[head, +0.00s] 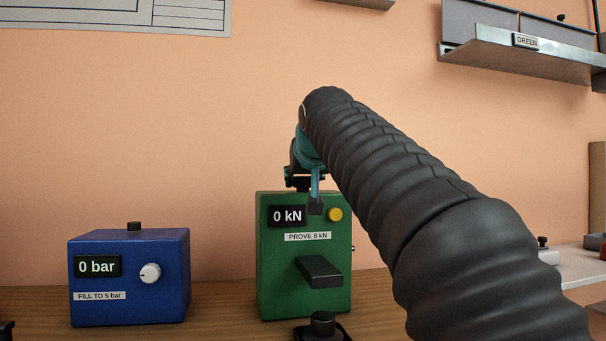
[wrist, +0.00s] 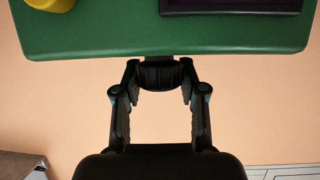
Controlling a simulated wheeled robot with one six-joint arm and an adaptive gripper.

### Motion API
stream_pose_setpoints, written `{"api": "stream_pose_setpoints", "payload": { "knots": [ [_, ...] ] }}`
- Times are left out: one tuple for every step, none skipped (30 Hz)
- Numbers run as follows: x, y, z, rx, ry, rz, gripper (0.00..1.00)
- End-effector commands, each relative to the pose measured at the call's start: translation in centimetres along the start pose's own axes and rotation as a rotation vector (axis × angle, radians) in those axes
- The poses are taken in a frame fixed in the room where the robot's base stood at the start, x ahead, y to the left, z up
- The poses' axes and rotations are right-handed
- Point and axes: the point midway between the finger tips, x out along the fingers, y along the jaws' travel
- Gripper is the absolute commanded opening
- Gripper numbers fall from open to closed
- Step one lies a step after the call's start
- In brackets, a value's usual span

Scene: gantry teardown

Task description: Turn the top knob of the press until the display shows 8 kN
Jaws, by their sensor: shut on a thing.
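The green press (head: 304,249) stands on the wooden bench. Its display (head: 287,216) reads 0 kN, and a label (head: 308,236) below says PROVE 8 kN. My gripper (head: 307,186) reaches down at the top of the press. In the wrist view my gripper (wrist: 160,82) has its two fingers on either side of the dark top knob (wrist: 160,74) and is shut on it. The knob is mostly hidden by my gripper in the head view. A yellow button (head: 335,214) sits right of the display, and a dark lever or ledge (head: 319,271) sticks out below.
A blue box (head: 130,277) with a 0 bar display and a white knob stands to the left. A dark knobbed object (head: 323,325) is in front of the press. A metal shelf (head: 530,54) marked GREEN hangs at upper right.

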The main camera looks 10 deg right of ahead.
Motion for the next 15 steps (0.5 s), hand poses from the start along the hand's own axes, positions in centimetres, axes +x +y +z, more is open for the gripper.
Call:
{"api": "stream_pose_setpoints", "payload": {
  "knots": [
    [-0.08,-0.31,-0.16,0.009,0.000,0.028,0.06],
    [-0.06,-0.28,-0.15,0.018,0.000,0.049,0.06],
    [-0.04,-0.32,-0.13,0.029,-0.001,0.076,0.06],
    [-0.03,-0.29,-0.13,0.037,-0.001,0.097,0.06],
    [-0.01,-0.34,-0.13,0.046,-0.001,0.116,0.06],
    [0.01,-0.30,-0.12,0.057,-0.001,0.145,0.06],
    [0.03,-0.32,-0.10,0.066,-0.002,0.165,0.06],
    [0.05,-0.34,-0.10,0.074,-0.001,0.185,0.06],
    [0.06,-0.32,-0.10,0.086,-0.002,0.214,0.06],
    [0.05,-0.34,-0.12,0.095,-0.001,0.235,0.06],
    [0.04,-0.30,-0.13,0.104,-0.001,0.257,0.06],
    [0.04,-0.34,-0.14,0.116,-0.001,0.285,0.06],
    [0.06,-0.33,-0.12,0.126,-0.002,0.308,0.06],
    [0.10,-0.33,-0.13,0.135,-0.002,0.331,0.06],
    [0.11,-0.36,-0.13,0.147,-0.002,0.362,0.06]
  ]
}}
